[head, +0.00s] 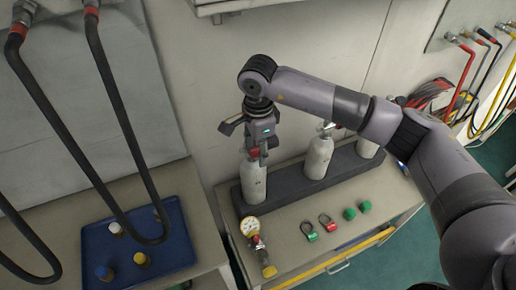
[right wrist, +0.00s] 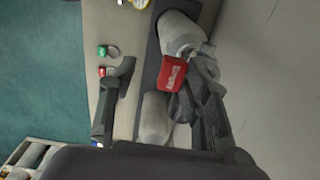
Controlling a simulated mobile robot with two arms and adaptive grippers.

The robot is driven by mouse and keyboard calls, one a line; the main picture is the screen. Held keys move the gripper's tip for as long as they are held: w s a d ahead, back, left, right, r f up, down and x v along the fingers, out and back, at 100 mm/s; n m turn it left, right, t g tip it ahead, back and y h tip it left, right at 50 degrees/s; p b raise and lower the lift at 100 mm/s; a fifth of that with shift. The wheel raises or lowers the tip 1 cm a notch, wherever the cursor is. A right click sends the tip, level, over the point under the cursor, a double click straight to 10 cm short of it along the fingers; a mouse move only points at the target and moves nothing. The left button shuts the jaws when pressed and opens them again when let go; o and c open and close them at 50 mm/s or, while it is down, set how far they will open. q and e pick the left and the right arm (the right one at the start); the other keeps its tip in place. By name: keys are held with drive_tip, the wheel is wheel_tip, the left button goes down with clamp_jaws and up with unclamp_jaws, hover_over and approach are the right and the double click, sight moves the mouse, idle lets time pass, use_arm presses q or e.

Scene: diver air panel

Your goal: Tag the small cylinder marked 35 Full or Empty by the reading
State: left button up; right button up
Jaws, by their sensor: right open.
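Several small pale grey cylinders stand upright in a dark rack; the leftmost (head: 253,182) is under my right gripper (head: 256,142). No number on them is readable. A red tag (right wrist: 172,73) with blurred white lettering is at this cylinder's neck, beside one finger of my right gripper (right wrist: 160,105). The gripper is open, fingers apart. A green tag (head: 309,231) and another red tag (head: 326,222) lie on the bench in front. A pressure gauge (head: 249,226) with a red and yellow fitting lies at the bench's left; its reading is too small to tell. My left gripper is out of view.
The dark rack (head: 340,172) runs along the wall, holding the middle cylinder (head: 318,157) and another to its right. A blue tray (head: 105,265) with small capped items is at left, under hanging dark hoses (head: 120,180).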

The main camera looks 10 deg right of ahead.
wheel_tip(320, 180, up, 8)
drive_tip(key=shift+f, duration=0.25)
idle(0.7)
